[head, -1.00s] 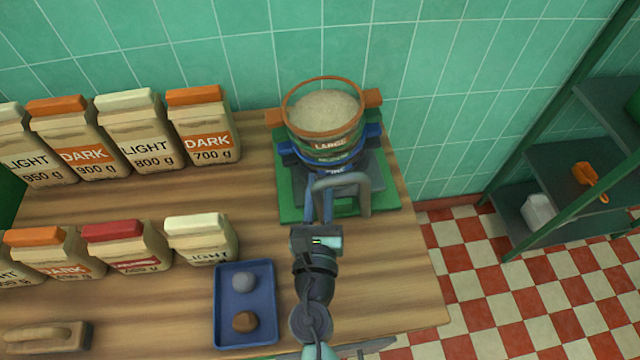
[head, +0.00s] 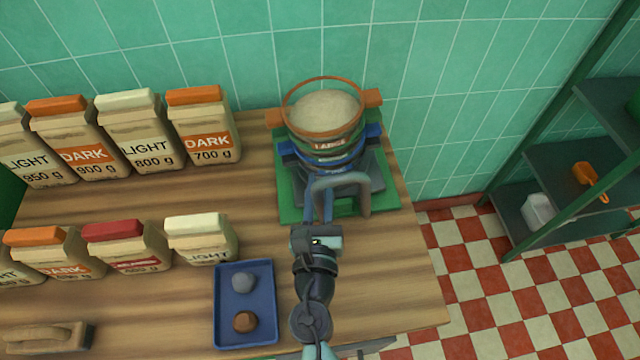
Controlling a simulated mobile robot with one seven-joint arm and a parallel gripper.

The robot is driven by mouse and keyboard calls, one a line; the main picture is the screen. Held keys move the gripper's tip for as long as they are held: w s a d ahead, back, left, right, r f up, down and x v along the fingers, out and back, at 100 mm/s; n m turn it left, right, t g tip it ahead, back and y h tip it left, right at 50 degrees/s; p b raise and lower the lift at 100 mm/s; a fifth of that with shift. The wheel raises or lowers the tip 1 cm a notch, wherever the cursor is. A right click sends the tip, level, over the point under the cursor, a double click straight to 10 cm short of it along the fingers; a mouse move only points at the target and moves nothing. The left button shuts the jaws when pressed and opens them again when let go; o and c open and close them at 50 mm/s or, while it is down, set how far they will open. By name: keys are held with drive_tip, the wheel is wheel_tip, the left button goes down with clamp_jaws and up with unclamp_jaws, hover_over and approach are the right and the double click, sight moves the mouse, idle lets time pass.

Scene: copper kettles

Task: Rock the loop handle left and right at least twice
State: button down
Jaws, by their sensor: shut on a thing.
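The grey loop handle (head: 352,181) stands at the front of a sieve stack on a green base (head: 292,211). The stack has an orange-rimmed top sieve (head: 324,133) labelled LARGE, filled with pale grains, over a blue sieve (head: 373,135) and a dark grey part. My gripper (head: 318,212) reaches in from the front and is shut on the left leg of the loop handle. The fingertips are partly hidden against the handle.
A blue tray (head: 263,306) with a grey lump and a brown lump lies left of my arm. Several labelled bags (head: 203,125) stand in two rows at the left. A wooden block with a grip (head: 48,337) lies front left. The tiled wall is close behind the stack.

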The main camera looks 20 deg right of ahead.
drive_tip(key=shift+s+d+r+m+p, duration=0.25)
drive_tip(key=shift+d+r+m+p, duration=0.35)
drive_tip(key=shift+d+m+p, duration=0.4)
drive_tip(key=shift+s+d+m+p, duration=0.1)
drive_tip(key=shift+d+m+p, duration=0.3)
drive_tip(key=shift+m, duration=0.1)
drive_tip(key=shift+f, duration=0.1)
drive_tip(key=shift+a, duration=0.1)
drive_tip(key=c, duration=0.8)
unclamp_jaws()
